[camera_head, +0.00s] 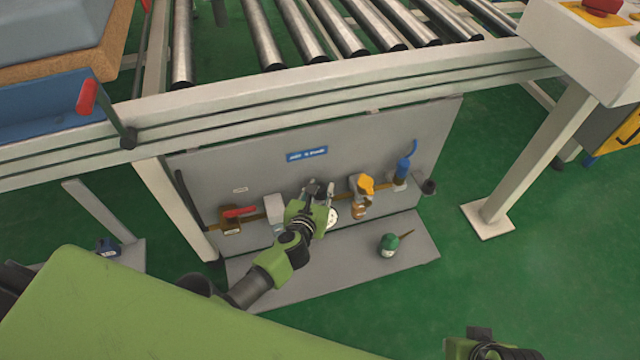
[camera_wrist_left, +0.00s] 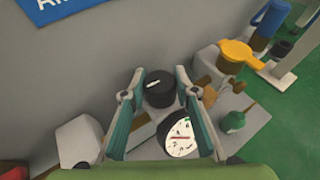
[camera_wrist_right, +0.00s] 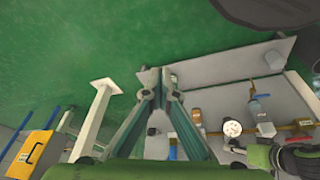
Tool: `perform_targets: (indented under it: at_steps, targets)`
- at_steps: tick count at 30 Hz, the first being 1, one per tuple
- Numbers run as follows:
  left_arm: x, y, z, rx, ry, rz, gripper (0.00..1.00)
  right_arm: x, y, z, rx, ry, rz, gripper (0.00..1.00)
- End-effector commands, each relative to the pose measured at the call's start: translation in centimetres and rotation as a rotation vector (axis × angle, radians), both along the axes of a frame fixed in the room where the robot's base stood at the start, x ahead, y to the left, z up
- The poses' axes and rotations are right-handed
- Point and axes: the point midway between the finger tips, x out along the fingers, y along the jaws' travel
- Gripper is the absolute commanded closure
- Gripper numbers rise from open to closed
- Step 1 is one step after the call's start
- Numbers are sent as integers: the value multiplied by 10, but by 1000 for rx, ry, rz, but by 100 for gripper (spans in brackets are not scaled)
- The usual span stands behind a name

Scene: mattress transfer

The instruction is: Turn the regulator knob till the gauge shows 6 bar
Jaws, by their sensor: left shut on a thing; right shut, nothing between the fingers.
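The black regulator knob (camera_wrist_left: 159,90) with a white mark on top sits between the fingertips of my left gripper (camera_wrist_left: 158,82), which is shut on it. In the head view the left gripper (camera_head: 318,188) reaches down to the panel's pipe and hides most of the knob. The round white gauge (camera_wrist_left: 180,136) is just beside and below the knob. It also shows in the head view (camera_head: 332,216) and the right wrist view (camera_wrist_right: 232,128). A reddish needle shows, but the scale is too small to read. My right gripper (camera_wrist_right: 160,78) is shut and empty, away from the panel.
The grey panel (camera_head: 245,165) under the roller conveyor carries a red-handled valve (camera_head: 238,212), a yellow part (camera_head: 366,185) and a blue fitting (camera_head: 402,168). A green bottle (camera_head: 388,245) stands on the base plate. A conveyor beam (camera_head: 330,85) runs above.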

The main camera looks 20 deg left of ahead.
Motion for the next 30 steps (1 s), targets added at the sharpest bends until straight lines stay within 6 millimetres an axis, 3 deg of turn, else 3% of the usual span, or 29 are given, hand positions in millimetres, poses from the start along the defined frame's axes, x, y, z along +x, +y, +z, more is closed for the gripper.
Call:
perform_targets:
  at_steps: [9, 18, 23, 30]
  targets:
    - [-1, 2, 2, 4, 5, -172, 94, 6, 3, -84, -2, 48, 7, 100]
    - [-1, 2, 0, 4, 5, -364, 94, -6, 2, -140, -4, 75, 13, 100]
    - [0, 3, -2, 3, 6, -501, 94, -7, 2, -148, -4, 75, 13, 100]
    - [0, 2, -5, 3, 4, -690, 94, 3, 3, -118, -2, 54, 10, 100]
